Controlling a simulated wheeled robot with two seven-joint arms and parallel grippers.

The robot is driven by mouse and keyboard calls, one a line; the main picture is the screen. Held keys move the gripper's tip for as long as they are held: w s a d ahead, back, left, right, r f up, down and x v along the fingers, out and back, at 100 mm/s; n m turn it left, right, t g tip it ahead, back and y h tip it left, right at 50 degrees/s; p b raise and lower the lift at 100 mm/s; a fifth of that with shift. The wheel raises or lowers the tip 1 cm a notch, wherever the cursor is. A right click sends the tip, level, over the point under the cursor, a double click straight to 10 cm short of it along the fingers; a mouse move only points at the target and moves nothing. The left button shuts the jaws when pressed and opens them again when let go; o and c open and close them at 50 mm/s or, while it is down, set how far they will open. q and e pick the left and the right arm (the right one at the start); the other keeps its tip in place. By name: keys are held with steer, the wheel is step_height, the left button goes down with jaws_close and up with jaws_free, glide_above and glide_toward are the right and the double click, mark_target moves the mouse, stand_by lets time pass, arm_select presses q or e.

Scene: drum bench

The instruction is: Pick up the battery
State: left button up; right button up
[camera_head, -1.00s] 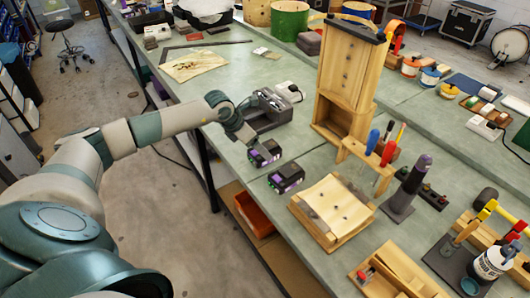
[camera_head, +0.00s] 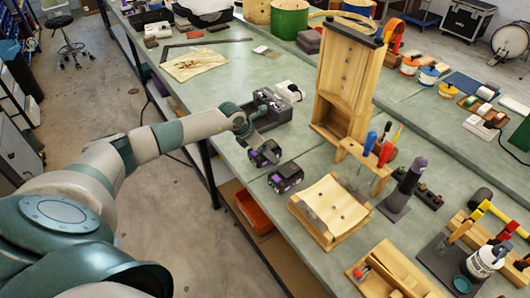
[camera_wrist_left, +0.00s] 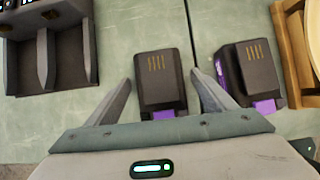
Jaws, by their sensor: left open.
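Two black batteries with purple sides lie on the green bench. The nearer-to-me-in-reach battery (camera_head: 265,153) shows in the left wrist view (camera_wrist_left: 160,82), upright in the picture with its gold contact marks up. The other battery (camera_head: 286,178) lies to its right, also in the left wrist view (camera_wrist_left: 252,72). My left gripper (camera_head: 256,142) is open and empty. In the left wrist view its two fingers (camera_wrist_left: 162,95) stand on either side of the first battery; whether they touch it I cannot tell. The right finger is in the gap between the batteries. My right gripper is out of view.
A grey open holder (camera_head: 274,104) stands just beyond the gripper, at the upper left of the left wrist view (camera_wrist_left: 45,50). A wooden cabinet (camera_head: 345,75) and a wooden tray (camera_head: 332,208) stand to the right. The bench edge is close by.

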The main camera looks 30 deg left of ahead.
mark_target(270, 146)
arm_select(q)
steer(key=c, duration=1.5)
steer(key=shift+w+r, duration=0.1)
steer(key=shift+r+b, duration=0.4)
steer(key=shift+r, duration=0.1)
steer(key=r, duration=0.1)
steer(key=r+b, duration=0.1)
steer(key=r, duration=0.1)
steer(key=shift+s+d+b, duration=0.2)
steer(key=shift+d+b, duration=0.1)
steer(key=shift+b, duration=0.1)
steer(key=s+d+r+b, duration=0.1)
steer(key=s+d+r, duration=0.1)
steer(key=d, duration=0.1)
steer(key=s+d+r+b, duration=0.1)
steer(key=s+d+r, duration=0.1)
steer(key=d, duration=0.1)
steer(key=s+d+r+b, duration=0.2)
steer(key=d+r, duration=0.1)
steer(key=shift+s, duration=0.1)
steer(key=shift+f, duration=0.1)
